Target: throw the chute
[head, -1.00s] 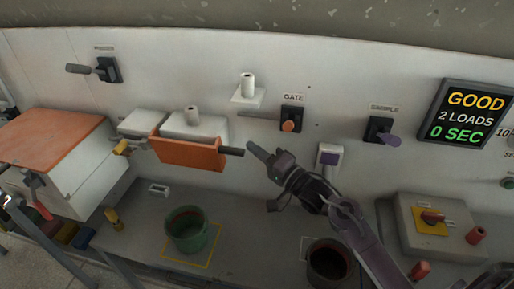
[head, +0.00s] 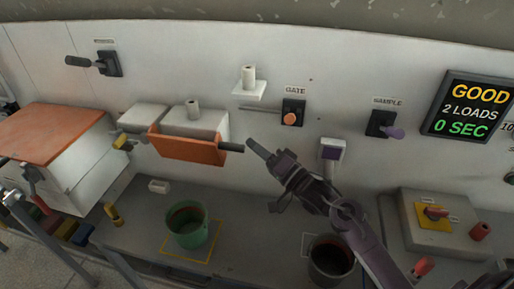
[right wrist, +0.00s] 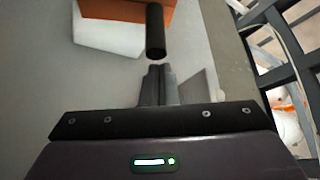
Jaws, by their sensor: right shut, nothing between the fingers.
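The chute (head: 186,149) is an orange tilted trough on the wall, left of the middle in the head view. A dark bar handle (head: 231,147) sticks out from its right end. In the right wrist view the black handle (right wrist: 156,32) comes down from the orange piece (right wrist: 120,9). My right gripper (head: 250,142) is shut and empty, its tips just right of the handle's free end. The wrist view shows the closed fingers (right wrist: 157,72) pointing at the handle end, with a small gap between. My left gripper is not in view.
A gate switch (head: 292,114) and a sample lever (head: 382,125) are on the wall to the right. Below stand a green pot (head: 188,235) and a dark pot (head: 331,265). A screen (head: 470,108) reads GOOD, 2 LOADS, 0 SEC. A grey control box (head: 439,232) is at right.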

